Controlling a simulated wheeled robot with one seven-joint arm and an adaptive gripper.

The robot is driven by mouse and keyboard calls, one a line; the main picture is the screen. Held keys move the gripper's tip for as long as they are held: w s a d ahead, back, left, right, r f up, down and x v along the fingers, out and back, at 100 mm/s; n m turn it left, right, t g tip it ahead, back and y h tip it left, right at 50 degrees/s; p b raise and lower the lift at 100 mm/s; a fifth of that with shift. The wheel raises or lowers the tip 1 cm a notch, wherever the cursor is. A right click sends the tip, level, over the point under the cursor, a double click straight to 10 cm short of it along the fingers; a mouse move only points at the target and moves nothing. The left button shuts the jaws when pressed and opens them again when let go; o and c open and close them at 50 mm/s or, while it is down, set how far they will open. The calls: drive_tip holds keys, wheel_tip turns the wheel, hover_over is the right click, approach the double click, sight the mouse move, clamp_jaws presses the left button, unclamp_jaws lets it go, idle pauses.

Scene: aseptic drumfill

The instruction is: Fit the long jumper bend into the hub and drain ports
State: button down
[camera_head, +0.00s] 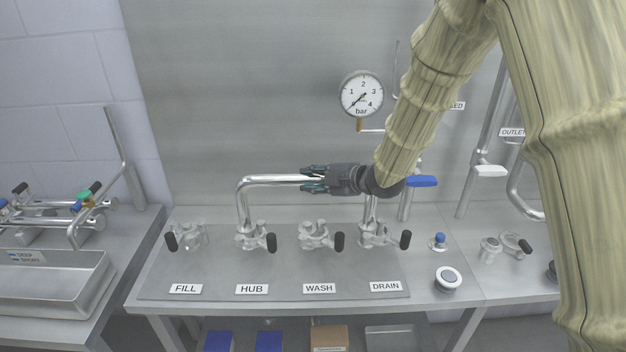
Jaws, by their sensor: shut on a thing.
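The long jumper bend (247,188) is a shiny steel pipe with a level top run. Its left leg comes down at the HUB port (252,240) and its right leg (370,212) comes down at the DRAIN port (373,237). My gripper (312,180) comes in from the right and is shut on the bend's top run. The gripper and wrist hide the right part of the run. Both leg ends meet the port clamps, but I cannot tell whether they are fully seated. The FILL port (190,238) and WASH port (314,237) have nothing in them.
A pressure gauge (362,94) and a blue-handled valve (421,181) stand behind my arm. A blue button (438,241) and a round white-topped fitting (448,279) are right of DRAIN. A steel tray (60,285) and other pipe parts are on the left bench.

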drive_tip(key=shift+f, duration=0.15)
drive_tip(key=c, duration=1)
unclamp_jaws()
drive_tip(key=shift+f, duration=0.1)
drive_tip(key=shift+s, duration=0.1)
